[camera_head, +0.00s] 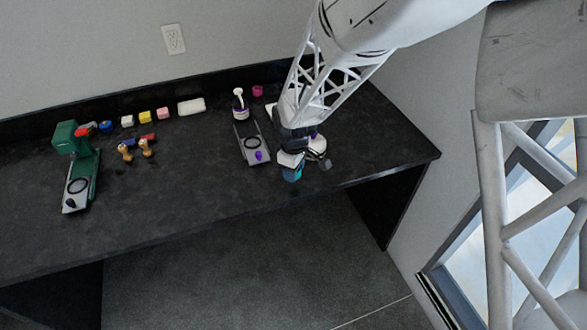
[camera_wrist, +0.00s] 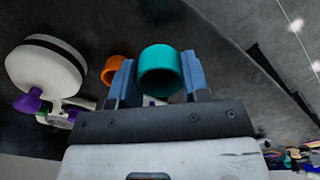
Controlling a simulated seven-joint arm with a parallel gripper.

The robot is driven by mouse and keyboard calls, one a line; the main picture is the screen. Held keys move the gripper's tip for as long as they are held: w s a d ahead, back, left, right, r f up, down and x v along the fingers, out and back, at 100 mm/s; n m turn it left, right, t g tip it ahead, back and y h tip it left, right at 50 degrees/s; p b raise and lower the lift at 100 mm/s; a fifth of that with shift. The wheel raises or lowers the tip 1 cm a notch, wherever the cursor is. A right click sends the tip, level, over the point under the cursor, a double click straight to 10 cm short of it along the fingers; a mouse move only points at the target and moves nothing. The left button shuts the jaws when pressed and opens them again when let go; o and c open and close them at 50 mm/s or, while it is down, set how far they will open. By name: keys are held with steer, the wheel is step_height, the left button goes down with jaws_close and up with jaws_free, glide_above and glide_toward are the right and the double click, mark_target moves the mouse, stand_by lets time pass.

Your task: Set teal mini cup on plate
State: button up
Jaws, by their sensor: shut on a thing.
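The teal mini cup (camera_wrist: 160,72) is between the two blue fingers of my gripper (camera_wrist: 160,80) in the wrist view, with its round open end facing the camera. My gripper is shut on it. In the head view my gripper (camera_head: 292,174) is low over the front edge of the dark table, and only a little teal (camera_head: 300,172) shows there. A white round thing (camera_head: 317,150), possibly the plate, lies just right of and behind the gripper, partly hidden by it. I cannot tell the plate for certain.
In the wrist view, an orange ring-shaped thing (camera_wrist: 112,66) is beside the left finger, and a thick white disc (camera_wrist: 42,72) is further left. A grey stand (camera_head: 250,143) is left of my gripper. A green machine (camera_head: 80,165) stands far left. The middle table (camera_head: 185,195) is clear.

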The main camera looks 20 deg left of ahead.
steer(key=w+a+r, duration=0.1)
steer(key=w+a, duration=0.5)
steer(key=w, duration=0.4)
steer(key=w+a+r, duration=0.2)
steer(key=w+a, duration=0.4)
steer(key=w, duration=0.5)
steer(key=w+a+r, duration=0.1)
steer(key=w+a, duration=0.5)
steer(key=w, duration=0.4)
steer(key=shift+w+a+r, duration=0.1)
steer(key=shift+w+r, duration=0.2)
steer(key=shift+f, duration=0.15)
steer(key=shift+f, duration=2.75)
steer(key=shift+f, duration=0.55)
steer(key=o, duration=0.6)
